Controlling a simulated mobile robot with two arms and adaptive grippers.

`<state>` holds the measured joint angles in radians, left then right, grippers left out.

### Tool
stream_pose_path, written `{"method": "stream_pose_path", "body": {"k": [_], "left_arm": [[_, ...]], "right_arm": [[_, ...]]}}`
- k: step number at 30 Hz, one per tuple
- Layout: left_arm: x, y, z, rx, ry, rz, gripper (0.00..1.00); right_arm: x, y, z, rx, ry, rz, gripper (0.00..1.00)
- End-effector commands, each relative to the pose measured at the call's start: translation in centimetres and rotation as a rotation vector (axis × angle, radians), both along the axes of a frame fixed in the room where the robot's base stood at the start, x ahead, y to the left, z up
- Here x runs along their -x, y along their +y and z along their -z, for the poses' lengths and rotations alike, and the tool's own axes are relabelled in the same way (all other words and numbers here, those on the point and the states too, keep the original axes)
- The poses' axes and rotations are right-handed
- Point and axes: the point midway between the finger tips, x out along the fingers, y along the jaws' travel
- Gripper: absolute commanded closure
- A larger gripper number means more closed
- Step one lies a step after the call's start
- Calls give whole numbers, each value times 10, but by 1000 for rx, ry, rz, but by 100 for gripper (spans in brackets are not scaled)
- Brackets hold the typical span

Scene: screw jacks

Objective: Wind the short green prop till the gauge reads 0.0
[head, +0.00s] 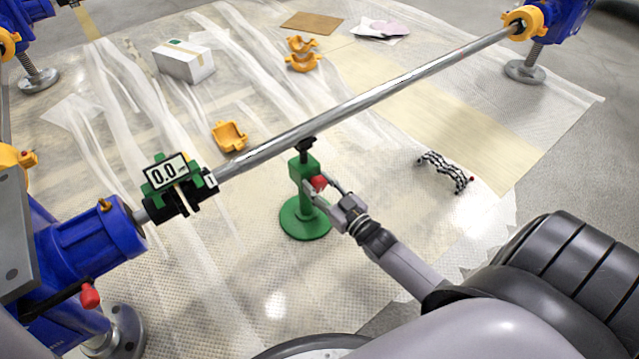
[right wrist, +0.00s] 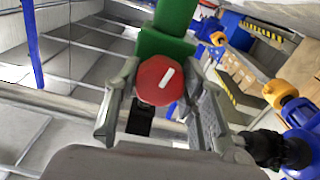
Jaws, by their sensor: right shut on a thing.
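The short green prop (head: 306,217) stands upright on its round base under the long steel bar (head: 380,92). Its dark top meets the bar's underside, as far as I can tell. The gauge (head: 166,172) sits on the bar at the left and reads 0.0. My right gripper (head: 326,188) is shut on the prop's red knob (head: 319,182). In the right wrist view the red knob (right wrist: 160,80), with a white mark, lies between the two fingers (right wrist: 158,108), against the green body (right wrist: 165,45). My left gripper is not in view.
Blue jacks (head: 90,240) with orange clamps hold the bar at both ends. Loose orange clamp halves (head: 230,136), a white box (head: 184,62) and a black-and-white chain-like thing (head: 446,171) lie on the sheeted floor. Floor right of the prop is mostly clear.

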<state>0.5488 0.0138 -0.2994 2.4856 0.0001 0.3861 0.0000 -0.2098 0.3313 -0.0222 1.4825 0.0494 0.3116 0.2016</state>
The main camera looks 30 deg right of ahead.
Motion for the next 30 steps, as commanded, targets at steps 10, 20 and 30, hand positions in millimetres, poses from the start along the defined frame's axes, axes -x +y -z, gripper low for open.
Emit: {"method": "stream_pose_path", "body": {"k": [10,20,30], "left_arm": [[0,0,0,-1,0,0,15],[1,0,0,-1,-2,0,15],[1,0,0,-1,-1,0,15]], "right_arm": [[0,0,0,1,-1,0,42],[3,0,0,2,0,0,42],[61,-5,1,2,3,0,42]]}}
